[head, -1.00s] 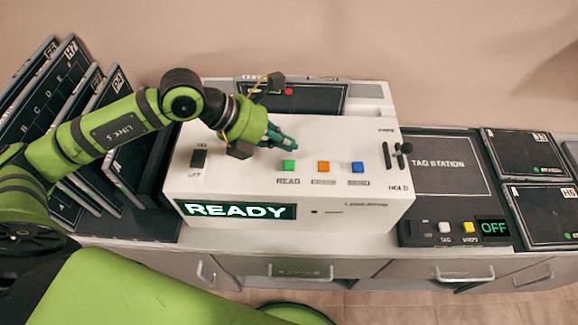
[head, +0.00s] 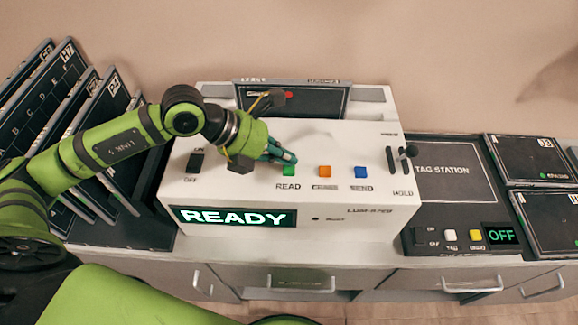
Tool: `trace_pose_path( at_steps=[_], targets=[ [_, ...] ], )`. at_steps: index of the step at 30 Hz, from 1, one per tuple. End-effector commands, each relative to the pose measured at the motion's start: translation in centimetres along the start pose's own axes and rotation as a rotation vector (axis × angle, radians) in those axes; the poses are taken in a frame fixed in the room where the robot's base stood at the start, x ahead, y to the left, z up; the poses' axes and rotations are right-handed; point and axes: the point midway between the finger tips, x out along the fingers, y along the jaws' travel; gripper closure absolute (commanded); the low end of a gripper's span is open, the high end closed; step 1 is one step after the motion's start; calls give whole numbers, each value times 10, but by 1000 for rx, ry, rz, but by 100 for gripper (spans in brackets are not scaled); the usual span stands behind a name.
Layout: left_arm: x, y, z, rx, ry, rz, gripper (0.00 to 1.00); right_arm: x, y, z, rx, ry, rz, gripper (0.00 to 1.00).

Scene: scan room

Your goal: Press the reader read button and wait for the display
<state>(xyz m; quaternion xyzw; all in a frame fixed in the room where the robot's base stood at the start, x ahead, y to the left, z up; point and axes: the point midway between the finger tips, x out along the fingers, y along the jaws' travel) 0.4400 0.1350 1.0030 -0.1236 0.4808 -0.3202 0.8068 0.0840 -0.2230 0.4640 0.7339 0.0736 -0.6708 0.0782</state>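The white reader (head: 300,210) stands on the counter in the middle of the head view. Its green read button (head: 289,171), labelled READ, is on the top panel, left of an orange and a blue button. The reader's display (head: 234,217) shows READY in white letters on dark green. My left gripper (head: 292,158) is over the panel, with its teal fingertips just behind the green button and covering its far edge. The fingers look close together with nothing visible between them. I cannot tell whether they touch the button. My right gripper is not in view.
A rack of dark plates (head: 110,125) stands at the left, under my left arm. A tag station (head: 445,185) with its display at OFF is right of the reader, with dark plates (head: 530,158) beyond it. A lever (head: 408,153) stands up at the reader's right.

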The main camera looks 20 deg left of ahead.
Motion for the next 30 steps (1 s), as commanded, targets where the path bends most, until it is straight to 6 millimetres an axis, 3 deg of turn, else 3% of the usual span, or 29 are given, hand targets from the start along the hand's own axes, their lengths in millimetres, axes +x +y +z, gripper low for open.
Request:
trace_pose_path(
  at_steps=[20,30],
  targets=[
    [0,0,0,0,0,0,100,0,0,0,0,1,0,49],
    [7,5,-5,0,0,-1,100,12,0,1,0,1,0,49]
  ],
)
